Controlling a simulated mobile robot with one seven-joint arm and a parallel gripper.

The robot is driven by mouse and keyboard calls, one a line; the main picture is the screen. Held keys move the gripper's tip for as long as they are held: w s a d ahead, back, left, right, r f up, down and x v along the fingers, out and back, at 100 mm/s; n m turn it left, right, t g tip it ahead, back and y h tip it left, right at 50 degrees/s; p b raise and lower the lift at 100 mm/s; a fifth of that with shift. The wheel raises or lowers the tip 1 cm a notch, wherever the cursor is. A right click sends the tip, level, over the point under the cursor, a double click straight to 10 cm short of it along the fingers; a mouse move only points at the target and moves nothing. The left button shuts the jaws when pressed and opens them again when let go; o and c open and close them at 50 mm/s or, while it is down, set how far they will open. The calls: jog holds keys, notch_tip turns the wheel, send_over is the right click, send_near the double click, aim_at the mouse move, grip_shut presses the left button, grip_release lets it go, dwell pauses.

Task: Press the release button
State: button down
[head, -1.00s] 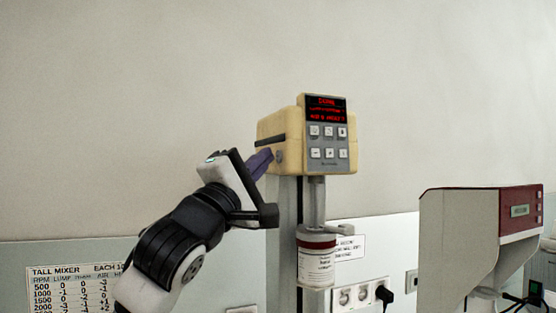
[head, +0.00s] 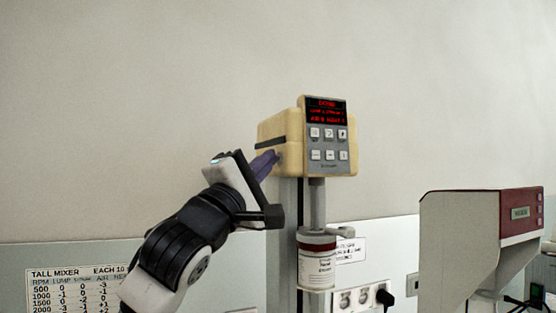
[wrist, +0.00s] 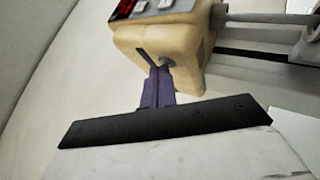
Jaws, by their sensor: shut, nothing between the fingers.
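The mixer head (head: 284,128) is a cream box on a column, with a red lit display and grey keys on its front. On its left side, a dark slot and a round grey button (wrist: 167,61) show in the wrist view. My gripper (head: 275,156) is shut and empty, its purple fingers pointing at that side. In the wrist view the fingertips (wrist: 160,70) are at the button's lower left edge and overlap it in the picture. I cannot tell whether they touch it. In the head view the fingertips mostly hide the button.
A labelled jar (head: 316,262) is under the mixer head's shaft. A grey and red machine (head: 480,240) stands at the right. A socket strip (head: 358,298) and a mixer chart (head: 80,289) are on the wall.

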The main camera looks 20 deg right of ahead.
jog(key=shift+a, duration=0.7)
jog(key=shift+a+b, duration=0.4)
jog(key=shift+a, duration=2.1)
jog(key=shift+f, duration=0.1)
